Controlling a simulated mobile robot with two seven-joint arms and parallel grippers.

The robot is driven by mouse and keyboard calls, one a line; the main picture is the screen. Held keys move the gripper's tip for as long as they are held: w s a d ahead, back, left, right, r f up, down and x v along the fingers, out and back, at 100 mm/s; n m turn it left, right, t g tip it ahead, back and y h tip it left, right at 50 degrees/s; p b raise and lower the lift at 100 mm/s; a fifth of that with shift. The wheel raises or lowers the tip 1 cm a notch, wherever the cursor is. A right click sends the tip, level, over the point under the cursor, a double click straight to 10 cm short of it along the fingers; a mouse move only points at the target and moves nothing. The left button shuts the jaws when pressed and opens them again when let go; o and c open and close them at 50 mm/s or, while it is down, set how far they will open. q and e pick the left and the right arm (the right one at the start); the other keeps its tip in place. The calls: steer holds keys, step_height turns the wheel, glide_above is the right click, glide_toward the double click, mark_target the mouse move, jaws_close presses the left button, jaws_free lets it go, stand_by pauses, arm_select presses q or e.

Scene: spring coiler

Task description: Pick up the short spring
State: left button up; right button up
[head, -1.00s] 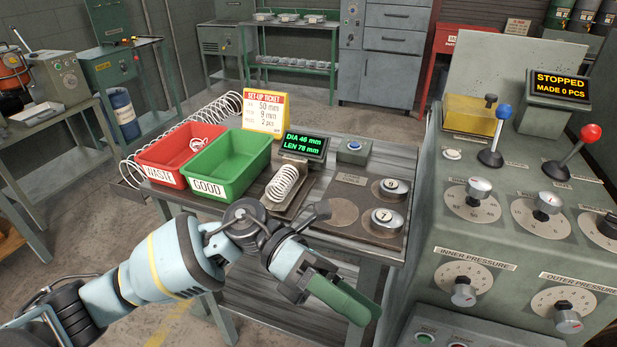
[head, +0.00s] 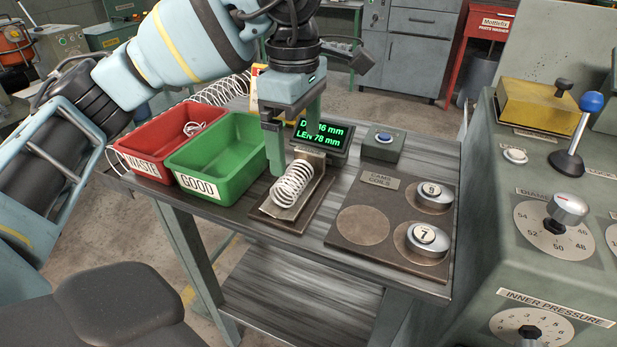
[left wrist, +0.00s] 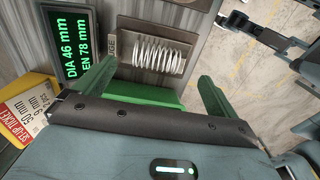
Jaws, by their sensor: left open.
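The short spring (head: 292,186) is a white wire coil lying on the gauge cradle (head: 284,213) on the table. It also shows in the left wrist view (left wrist: 159,55), lying on its metal plate ahead of the fingers. My left gripper (head: 293,150) has green fingers and points down just above and behind the spring. Its fingers are apart with nothing between them, and it looks clear of the spring. In the left wrist view the two fingertips (left wrist: 158,85) stand wide on either side. The display (head: 320,136) reads DIA 46 mm, LEN 78 mm. My right gripper is not seen.
A red WASTE bin (head: 159,148) holding wire and a green GOOD bin (head: 208,172) stand left of the cradle. A cam plate (head: 386,226) with numbered discs and a button box (head: 383,144) are to the right. The coiling machine (head: 546,195) stands further right.

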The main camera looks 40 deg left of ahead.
mark_target(292, 171)
arm_select(q)
steer(key=shift+a+r, duration=0.1)
steer(key=shift+r, duration=0.1)
steer(key=shift+f, duration=1.3)
steer(key=f, duration=0.2)
steer(key=a+f, duration=0.1)
steer(key=f, duration=0.1)
steer(key=shift+f, duration=0.6)
steer(key=c, duration=1.2)
steer(key=shift+o, duration=0.2)
